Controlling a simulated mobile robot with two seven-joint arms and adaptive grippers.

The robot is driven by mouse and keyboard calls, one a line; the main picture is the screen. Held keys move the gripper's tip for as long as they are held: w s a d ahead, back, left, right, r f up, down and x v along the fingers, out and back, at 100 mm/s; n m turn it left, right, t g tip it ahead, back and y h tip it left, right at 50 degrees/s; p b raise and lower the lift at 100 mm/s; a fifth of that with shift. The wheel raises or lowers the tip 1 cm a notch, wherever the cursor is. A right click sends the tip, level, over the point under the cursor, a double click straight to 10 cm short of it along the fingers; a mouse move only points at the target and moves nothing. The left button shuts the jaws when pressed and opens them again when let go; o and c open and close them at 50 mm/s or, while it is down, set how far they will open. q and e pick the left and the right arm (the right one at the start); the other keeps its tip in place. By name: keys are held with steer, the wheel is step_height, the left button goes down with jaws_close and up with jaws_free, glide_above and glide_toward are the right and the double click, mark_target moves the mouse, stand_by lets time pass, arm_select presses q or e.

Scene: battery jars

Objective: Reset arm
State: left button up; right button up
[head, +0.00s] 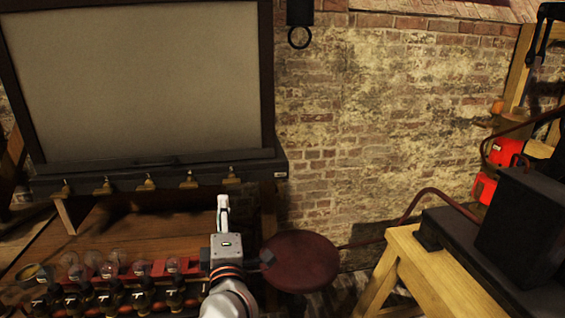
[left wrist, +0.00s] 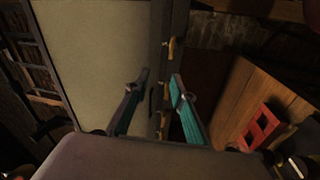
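My left gripper (head: 223,205) points up and away in the head view, in front of the wooden table and left of the round stool. In the left wrist view its two teal-padded fingers (left wrist: 158,108) stand apart with nothing between them. Glass battery jars (head: 110,290) with dark bases stand in a row on the table at the lower left, with red parts among them. A red piece (left wrist: 258,128) on wood shows in the left wrist view. My right gripper is not in view.
A large framed board (head: 140,80) with brass hooks (head: 148,184) below it stands behind the table (head: 130,232). A dark red stool (head: 300,262) is right of my gripper. A wooden stand (head: 430,280) bears black boxes (head: 520,230) at the right. Brick wall (head: 390,120) lies behind.

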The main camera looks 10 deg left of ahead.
arm_select(q)
steer(key=s+d+f+m+g+h, duration=0.1)
steer(key=s+d+f+m+h, duration=0.2)
steer(key=s+f+m+h, duration=0.6)
steer(key=s+d+f+m+g+h, duration=0.15)
steer(key=s+f+m, duration=0.45)
steer(key=f+m, duration=0.65)
steer(key=s+a+f+m+g+y, duration=0.1)
steer(key=s+a+f+g, duration=0.2)
steer(key=s+f, duration=0.4)
steer(key=s+a+f+m+g+y, duration=0.1)
steer(key=s+a+f+g, duration=0.2)
steer(key=s+f, duration=0.4)
step_height(320, 180, down, 6)
steer(key=shift+s+r+m, duration=0.1)
steer(key=shift+s+m, duration=0.05)
steer(key=shift+m, duration=0.2)
